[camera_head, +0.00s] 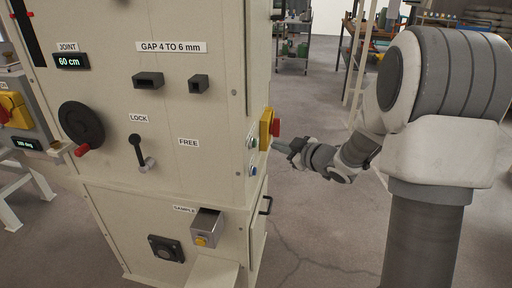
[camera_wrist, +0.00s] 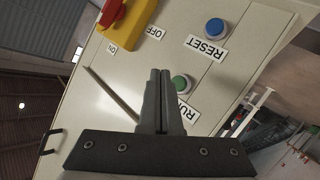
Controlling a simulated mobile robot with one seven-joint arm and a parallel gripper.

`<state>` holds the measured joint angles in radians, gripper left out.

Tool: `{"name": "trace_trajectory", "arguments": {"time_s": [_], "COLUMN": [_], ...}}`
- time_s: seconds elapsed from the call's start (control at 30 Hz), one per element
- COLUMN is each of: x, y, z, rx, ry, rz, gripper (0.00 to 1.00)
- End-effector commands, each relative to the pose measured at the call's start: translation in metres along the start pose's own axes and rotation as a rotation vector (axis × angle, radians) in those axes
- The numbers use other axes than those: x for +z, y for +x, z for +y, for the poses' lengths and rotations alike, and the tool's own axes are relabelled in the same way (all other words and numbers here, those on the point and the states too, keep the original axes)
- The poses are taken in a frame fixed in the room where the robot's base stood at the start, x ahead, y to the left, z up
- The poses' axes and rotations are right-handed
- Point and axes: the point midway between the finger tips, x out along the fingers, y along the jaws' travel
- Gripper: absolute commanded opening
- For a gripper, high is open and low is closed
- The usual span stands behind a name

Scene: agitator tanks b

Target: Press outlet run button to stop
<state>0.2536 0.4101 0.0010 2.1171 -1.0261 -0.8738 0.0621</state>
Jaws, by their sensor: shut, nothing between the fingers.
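The run button is a green round button (camera_wrist: 180,83) on a pale side panel. My gripper (camera_wrist: 160,72) is shut and empty. In the wrist view its fingertips lie just left of the green button and overlap its edge. In the head view my gripper (camera_head: 276,144) points left at that side panel from the right. I cannot tell if the fingertips touch the button or panel.
A blue button (camera_wrist: 214,27) labelled RESET sits near the green one. A red and yellow rotary switch (camera_wrist: 123,17) with ON and OFF labels is on the same panel, close to my gripper. Floor (camera_head: 320,230) below my arm is clear.

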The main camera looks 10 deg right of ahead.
Motion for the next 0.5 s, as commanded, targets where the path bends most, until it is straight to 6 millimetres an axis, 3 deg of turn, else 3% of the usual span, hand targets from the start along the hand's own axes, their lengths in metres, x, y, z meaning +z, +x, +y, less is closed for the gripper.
{"name": "trace_trajectory", "arguments": {"time_s": [0.2,0.5], "x": [-0.011,-0.015], "y": [0.015,0.02], "z": [-0.011,-0.014], "rx": [0.0,0.001], "ry": [-0.002,0.0], "rz": [0.0,0.0], "gripper": [0.0,0.0]}}
